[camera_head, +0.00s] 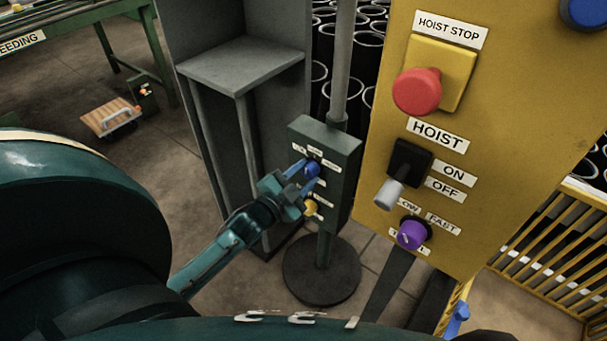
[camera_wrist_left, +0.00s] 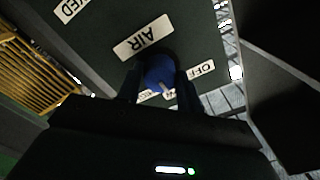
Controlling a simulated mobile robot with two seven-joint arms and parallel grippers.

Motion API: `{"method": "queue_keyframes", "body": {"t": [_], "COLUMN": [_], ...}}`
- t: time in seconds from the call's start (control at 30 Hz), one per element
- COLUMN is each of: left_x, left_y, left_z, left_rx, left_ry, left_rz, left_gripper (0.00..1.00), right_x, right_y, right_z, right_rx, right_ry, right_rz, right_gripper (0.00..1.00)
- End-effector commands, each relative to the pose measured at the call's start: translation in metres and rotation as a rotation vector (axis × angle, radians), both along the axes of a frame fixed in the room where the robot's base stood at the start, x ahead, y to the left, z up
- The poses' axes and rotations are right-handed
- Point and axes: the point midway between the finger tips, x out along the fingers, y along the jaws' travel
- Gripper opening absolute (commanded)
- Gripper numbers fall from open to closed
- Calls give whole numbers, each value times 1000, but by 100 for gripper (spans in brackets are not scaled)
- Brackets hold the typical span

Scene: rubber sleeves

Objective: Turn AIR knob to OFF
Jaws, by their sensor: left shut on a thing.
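The blue AIR knob (camera_head: 311,168) is on the front of a dark green control box (camera_head: 340,150) on a post. My left gripper (camera_head: 303,180) is shut on it, one finger on each side. In the left wrist view the blue knob (camera_wrist_left: 160,72) sits between the fingers, below the AIR label (camera_wrist_left: 143,37). The OFF label (camera_wrist_left: 200,70) is to its right. A pale pointer mark on the knob points down toward a label partly hidden by my gripper. My right gripper is not in view.
A yellow knob (camera_head: 310,208) sits just below on the same box. A yellow panel (camera_head: 500,130) at right carries a red HOIST STOP button (camera_head: 417,91), a HOIST lever (camera_head: 390,193) and a purple knob (camera_head: 411,234).

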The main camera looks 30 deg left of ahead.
Motion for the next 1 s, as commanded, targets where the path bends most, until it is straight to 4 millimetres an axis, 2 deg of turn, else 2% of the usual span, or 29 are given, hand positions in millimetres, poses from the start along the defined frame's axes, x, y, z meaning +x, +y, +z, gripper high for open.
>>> {"method": "queue_keyframes", "body": {"t": [0.27, 0.7, 1.0], "left_x": [0, 0, 0], "left_y": [-1, -1, -1], "left_z": [3, 1, 0], "left_rx": [-160, -526, -697], "left_ry": [14, 43, 55], "left_rz": [0, 0, -1], "left_gripper": [14, 14, 14], "right_x": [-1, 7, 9], "right_y": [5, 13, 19], "right_z": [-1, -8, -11], "right_rx": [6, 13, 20], "right_ry": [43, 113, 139], "right_rz": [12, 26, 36], "right_gripper": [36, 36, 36]}}
